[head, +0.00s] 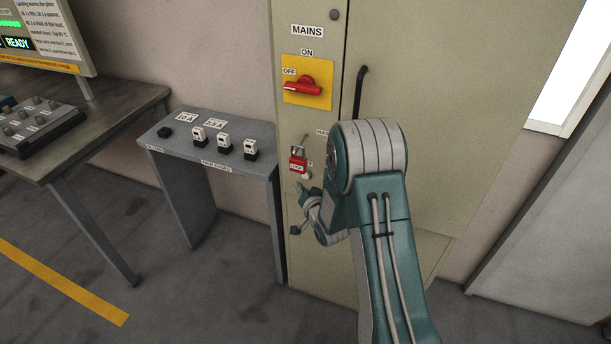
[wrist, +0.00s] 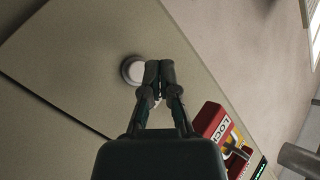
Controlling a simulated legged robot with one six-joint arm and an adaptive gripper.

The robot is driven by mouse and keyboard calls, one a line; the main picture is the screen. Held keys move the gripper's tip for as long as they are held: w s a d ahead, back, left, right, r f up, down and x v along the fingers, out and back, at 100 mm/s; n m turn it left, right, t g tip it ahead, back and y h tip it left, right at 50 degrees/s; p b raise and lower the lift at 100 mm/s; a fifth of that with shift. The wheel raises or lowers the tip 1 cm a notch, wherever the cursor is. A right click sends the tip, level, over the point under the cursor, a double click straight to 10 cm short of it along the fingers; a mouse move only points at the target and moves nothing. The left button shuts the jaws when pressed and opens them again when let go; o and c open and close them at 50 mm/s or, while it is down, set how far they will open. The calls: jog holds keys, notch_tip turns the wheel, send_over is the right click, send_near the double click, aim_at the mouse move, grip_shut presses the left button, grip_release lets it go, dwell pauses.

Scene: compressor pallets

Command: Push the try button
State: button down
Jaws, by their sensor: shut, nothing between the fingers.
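A round pale button (wrist: 131,69) with a grey rim sits on the beige cabinet face in the wrist view. Its label is not readable, so I cannot confirm it is the try button. In the head view a small pale round spot (head: 306,175) shows just under the red lock. My gripper (wrist: 159,66) is shut and empty. Its fingertips are beside the button in the wrist view, overlapping its right edge; I cannot tell whether they touch it. In the head view my gripper (head: 301,188) is low at the cabinet front, partly hidden by my arm.
A red padlock (head: 297,164) hangs on the cabinet (head: 440,130) close by; it also shows in the wrist view (wrist: 213,123). Above is a red rotary switch (head: 302,86) on a yellow plate. A black handle (head: 360,92) sticks out. A grey bench (head: 180,150) stands left.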

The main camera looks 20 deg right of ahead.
jog(key=s+a, duration=0.1)
jog(key=s, duration=0.1)
jog(key=s+a, duration=0.1)
jog(key=s, duration=0.1)
jog(key=shift+a, duration=0.4)
jog(key=shift+w, duration=0.1)
dwell(0.5)
jog(key=r+g, duration=0.1)
jog(key=r, duration=0.2)
jog(key=s+r+n+h, duration=0.1)
jog(key=r, duration=0.2)
jog(key=d+r+g, duration=0.1)
jog(key=r, duration=0.3)
jog(key=shift+s+d+n+g+h, duration=0.1)
jog(key=shift+s+n+g+h, duration=0.2)
jog(key=shift+s, duration=0.1)
jog(key=s+r+n+g, duration=0.1)
jog(key=s+r, duration=0.3)
jog(key=s, duration=0.6)
jog(key=s+r+n+g, duration=0.1)
jog(key=s+r+g, duration=0.3)
jog(key=s, duration=0.7)
jog(key=s+r+n+g+h, duration=0.1)
jog(key=s+r+n+g, duration=0.1)
jog(key=s+r, duration=0.4)
jog(key=s+g, duration=0.1)
jog(key=s, duration=0.4)
